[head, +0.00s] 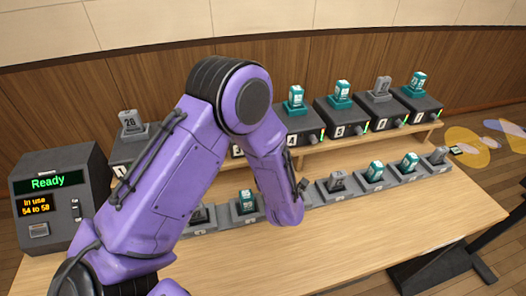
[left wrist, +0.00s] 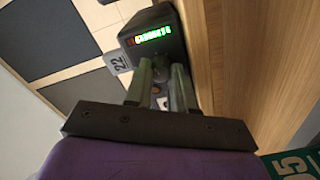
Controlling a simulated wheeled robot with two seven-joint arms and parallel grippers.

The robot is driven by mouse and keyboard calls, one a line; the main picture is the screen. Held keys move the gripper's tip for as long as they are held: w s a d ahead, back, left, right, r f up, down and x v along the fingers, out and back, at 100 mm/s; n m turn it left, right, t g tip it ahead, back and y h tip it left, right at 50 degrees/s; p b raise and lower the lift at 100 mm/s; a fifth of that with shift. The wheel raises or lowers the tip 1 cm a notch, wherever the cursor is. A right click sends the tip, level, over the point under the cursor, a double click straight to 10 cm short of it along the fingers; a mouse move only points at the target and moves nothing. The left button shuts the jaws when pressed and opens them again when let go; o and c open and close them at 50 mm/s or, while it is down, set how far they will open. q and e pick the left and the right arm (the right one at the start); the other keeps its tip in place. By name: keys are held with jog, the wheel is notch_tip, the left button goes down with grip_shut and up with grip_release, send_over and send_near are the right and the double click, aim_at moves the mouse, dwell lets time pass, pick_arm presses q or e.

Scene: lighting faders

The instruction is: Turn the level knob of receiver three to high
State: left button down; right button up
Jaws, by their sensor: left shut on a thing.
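In the left wrist view a dark receiver box (left wrist: 172,22) shows a lit bar meter (left wrist: 150,36), mostly green with red at its left end. My left gripper (left wrist: 162,72) has its two fingers on either side of the box's small dark knob (left wrist: 160,68), shut on it. The knob's pointer is too small to read. The receiver's number cannot be read in this view. In the head view my purple left arm covers the gripper, the knob and most of the receivers left of the one marked 4 (head: 300,138). My right gripper does not show.
More receivers stand along the raised wooden shelf, one marked 5 (head: 340,130). A row of charging cradles holds grey and teal packs, such as this teal pack (head: 375,170). A console reading "Ready" (head: 47,181) stands at left. The front right tabletop (head: 350,240) is clear.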

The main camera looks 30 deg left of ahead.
pick_arm(q)
jog(key=m+p, duration=0.2)
jog(key=m, duration=0.4)
jog(key=m+p, duration=0.2)
jog(key=m, duration=0.4)
jog(key=shift+s+d+f, duration=0.1)
jog(key=shift+f, duration=0.1)
jog(key=shift+m, duration=0.3)
jog(key=c, duration=1.2)
grip_release()
jog(key=shift+r, duration=0.1)
jog(key=p+v, duration=0.2)
jog(key=v, duration=0.8)
jog(key=shift+s+d, duration=0.15)
jog(key=shift+s, duration=0.05)
